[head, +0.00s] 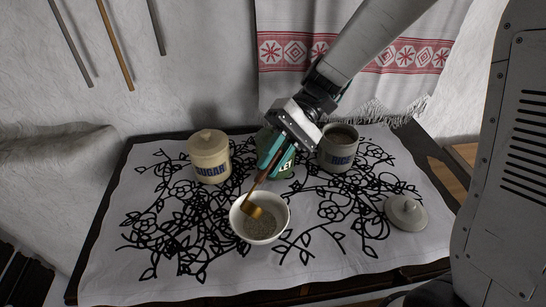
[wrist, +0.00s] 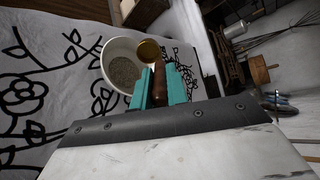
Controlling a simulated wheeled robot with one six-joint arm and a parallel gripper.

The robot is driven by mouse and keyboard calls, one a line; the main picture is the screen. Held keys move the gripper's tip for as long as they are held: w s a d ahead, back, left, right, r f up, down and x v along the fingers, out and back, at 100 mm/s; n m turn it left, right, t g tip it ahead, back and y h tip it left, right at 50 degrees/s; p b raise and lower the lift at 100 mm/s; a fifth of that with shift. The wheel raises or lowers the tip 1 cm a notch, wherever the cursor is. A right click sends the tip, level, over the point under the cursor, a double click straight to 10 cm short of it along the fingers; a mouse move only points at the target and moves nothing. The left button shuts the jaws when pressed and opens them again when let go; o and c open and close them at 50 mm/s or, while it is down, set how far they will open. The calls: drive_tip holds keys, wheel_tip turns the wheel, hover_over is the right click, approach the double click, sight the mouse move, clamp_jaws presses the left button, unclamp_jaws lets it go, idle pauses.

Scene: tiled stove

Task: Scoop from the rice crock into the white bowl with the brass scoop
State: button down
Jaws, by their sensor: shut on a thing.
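The white bowl (head: 236,222) stands upright on the patterned cloth and holds grey-brown grains; it also shows in the wrist view (wrist: 106,52). My gripper (head: 268,168) is shut on the brown handle of the brass scoop (head: 257,210), above and behind the bowl. In the wrist view the teal fingers (wrist: 160,88) clasp the handle, and the scoop's round head (wrist: 148,50) is over the bowl at its rim. Whether the scoop holds grains is unclear. An open grey crock (head: 338,156) with brown contents stands right of my gripper. I cannot read any label as rice.
A lidded cream crock (head: 209,160) stands at the left. A loose lid (head: 406,214) lies at the right of the cloth (head: 180,275). The front of the cloth is clear.

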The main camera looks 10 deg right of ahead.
drive_tip(key=shift+r, duration=2.55)
drive_tip(key=t+h, duration=0.4)
drive_tip(key=shift+s+a+r, duration=0.1)
drive_tip(key=shift+r, duration=0.25)
drive_tip(key=t+h, duration=0.3)
drive_tip(key=t, duration=0.1)
drive_tip(key=shift+r+h, duration=0.1)
drive_tip(key=shift+h, duration=0.2)
drive_tip(key=shift+t+h, duration=0.6)
